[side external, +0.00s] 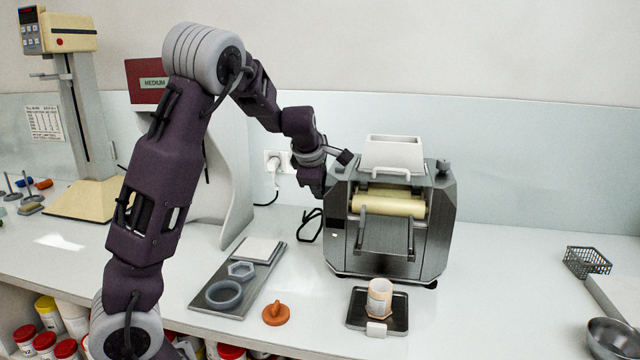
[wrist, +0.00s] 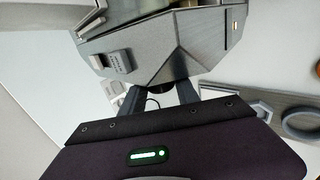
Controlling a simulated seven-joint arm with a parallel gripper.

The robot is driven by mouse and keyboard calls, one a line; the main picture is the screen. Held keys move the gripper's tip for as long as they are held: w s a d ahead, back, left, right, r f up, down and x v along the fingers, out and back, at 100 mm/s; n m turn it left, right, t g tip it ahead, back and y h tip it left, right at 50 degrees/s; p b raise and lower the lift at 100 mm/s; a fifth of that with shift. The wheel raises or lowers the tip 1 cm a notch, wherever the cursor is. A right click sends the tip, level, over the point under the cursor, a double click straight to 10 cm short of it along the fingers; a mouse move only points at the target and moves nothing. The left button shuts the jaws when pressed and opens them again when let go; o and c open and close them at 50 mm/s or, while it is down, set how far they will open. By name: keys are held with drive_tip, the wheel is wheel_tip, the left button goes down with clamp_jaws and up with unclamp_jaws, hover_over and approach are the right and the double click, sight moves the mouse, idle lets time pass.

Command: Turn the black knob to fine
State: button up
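The steel cream mill (side external: 432,235) stands on the bench with pale rollers at its front. A small dark knob (side external: 443,166) sits on its top right corner. My gripper (side external: 318,182) is at the mill's left side, with its fingertips hard to make out there. In the wrist view my gripper (wrist: 159,96) shows two dark fingers spread apart, close to the mill's grey casing (wrist: 140,40). A dark rounded part (wrist: 165,87) shows between them; I cannot tell whether it is a knob or a foot. A red sign (side external: 152,83) behind reads MEDIUM.
A white hopper (side external: 392,153) tops the mill.

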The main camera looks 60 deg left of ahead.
clamp_jaws()
drive_tip(key=shift+t+y, duration=0.3)
drive_tip(key=t+y, duration=0.2)
drive_tip(key=f+t+y, duration=0.1)
drive_tip(key=shift+s+d, duration=0.2)
drive_tip(key=shift+s, duration=0.05)
drive_tip(key=shift+f+t+y, duration=0.25)
drive_tip(key=shift+t+y, duration=1.75)
